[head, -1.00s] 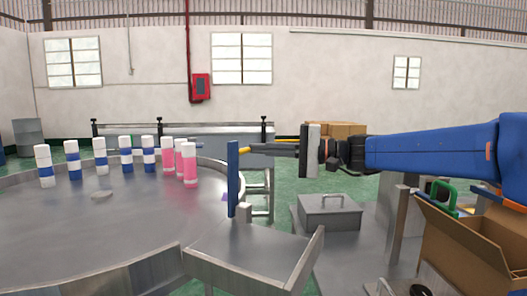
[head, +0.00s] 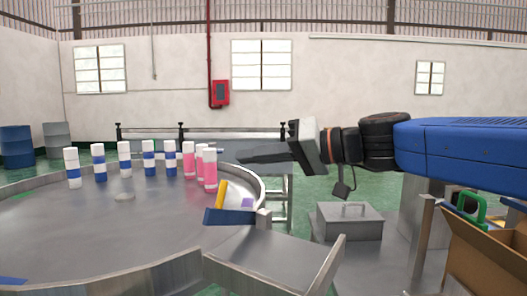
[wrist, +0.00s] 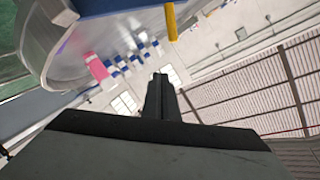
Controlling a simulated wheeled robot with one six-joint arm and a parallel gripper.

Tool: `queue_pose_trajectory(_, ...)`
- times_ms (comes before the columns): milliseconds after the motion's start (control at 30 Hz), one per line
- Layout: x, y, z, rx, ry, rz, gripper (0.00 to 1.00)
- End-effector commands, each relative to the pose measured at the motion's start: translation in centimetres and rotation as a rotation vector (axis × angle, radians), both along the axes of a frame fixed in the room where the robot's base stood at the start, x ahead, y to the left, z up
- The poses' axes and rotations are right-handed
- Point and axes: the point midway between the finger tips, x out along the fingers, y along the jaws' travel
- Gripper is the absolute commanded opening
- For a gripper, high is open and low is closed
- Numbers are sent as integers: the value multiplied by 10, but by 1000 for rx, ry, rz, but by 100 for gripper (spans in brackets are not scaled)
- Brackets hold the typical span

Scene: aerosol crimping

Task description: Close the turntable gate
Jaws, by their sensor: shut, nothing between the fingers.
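The turntable gate, a blue bar (head: 230,217), lies about level at the turntable's edge, running left from a short metal post (head: 264,219) at the head of the chute. Its yellow handle (head: 221,194) points up. In the wrist view, the blue bar (wrist: 125,7) crosses the top and the yellow handle (wrist: 171,22) hangs from it. My gripper (head: 241,156) is shut and empty, above and apart from the handle. Its shut fingers (wrist: 160,78) also show in the wrist view. I cannot tell whether the bar touches the far side of the opening.
The round turntable (head: 60,235) carries several blue-white cans (head: 124,160) and pink cans (head: 209,168) near its back rim. A metal chute (head: 275,258) leads off it. A lidded metal box (head: 348,221) and an open carton (head: 487,250) stand right. Air above the gate is free.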

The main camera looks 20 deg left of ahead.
Motion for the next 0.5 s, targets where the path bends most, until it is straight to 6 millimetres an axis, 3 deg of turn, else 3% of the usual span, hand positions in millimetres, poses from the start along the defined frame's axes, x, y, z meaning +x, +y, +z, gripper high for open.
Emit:
queue_pose_trajectory(200,-35,9,-13,-52,-197,4,0)
queue_pose_trajectory(500,-70,18,-40,-121,-455,3,0)
